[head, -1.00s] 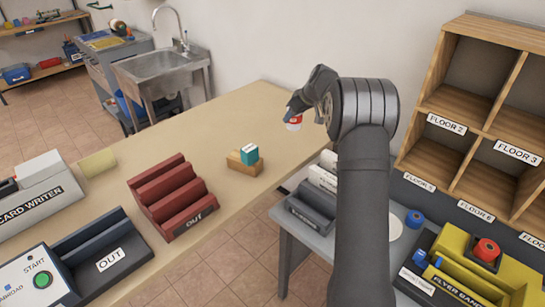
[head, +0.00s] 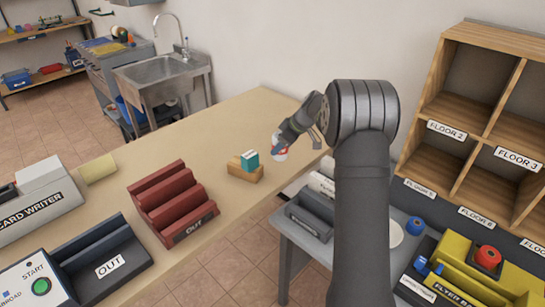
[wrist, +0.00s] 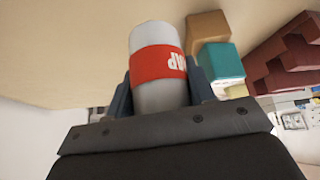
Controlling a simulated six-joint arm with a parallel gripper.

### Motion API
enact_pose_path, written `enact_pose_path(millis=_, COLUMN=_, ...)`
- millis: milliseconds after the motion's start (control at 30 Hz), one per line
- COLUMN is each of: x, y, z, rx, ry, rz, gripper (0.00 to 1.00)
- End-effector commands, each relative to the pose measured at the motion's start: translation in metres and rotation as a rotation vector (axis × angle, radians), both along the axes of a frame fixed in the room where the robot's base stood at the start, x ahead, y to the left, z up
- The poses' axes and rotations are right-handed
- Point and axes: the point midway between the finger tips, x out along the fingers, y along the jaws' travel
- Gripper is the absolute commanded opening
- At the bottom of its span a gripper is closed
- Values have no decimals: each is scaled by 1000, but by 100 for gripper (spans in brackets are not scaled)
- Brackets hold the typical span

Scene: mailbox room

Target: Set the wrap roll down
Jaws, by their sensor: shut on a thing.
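In the head view the roll (head: 280,147) shows as a small white and red shape below my gripper (head: 279,142), over the right part of the tan table (head: 235,115). I cannot tell whether its base touches the table.
A wooden block with a teal and white piece (head: 250,161) stands just left of the roll. A red slotted OUT rack (head: 174,205) is further left. A grey side table (head: 305,245) with trays stands below the table's right edge. The table's back is clear.

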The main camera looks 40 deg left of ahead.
Motion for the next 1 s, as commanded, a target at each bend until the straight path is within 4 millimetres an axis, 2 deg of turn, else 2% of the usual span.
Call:
enact_pose_path(millis=100, x=-7, y=18, z=-12, rx=0, ry=0, rz=1, gripper=28)
enact_pose_path(millis=233, x=-11, y=27, z=-17, rx=0, ry=0, rz=0, gripper=28)
enact_pose_path(millis=367, x=-11, y=28, z=-26, rx=-1, ry=1, rz=0, gripper=28)
enact_pose_path(millis=600, x=-11, y=27, z=-57, rx=0, ry=1, rz=-2, gripper=28)
enact_pose_path(millis=967, x=-10, y=27, z=-61, rx=0, ry=0, rz=-1, gripper=28)
enact_pose_path(millis=1000, x=-10, y=27, z=-61, rx=0, ry=0, rz=-1, gripper=55)
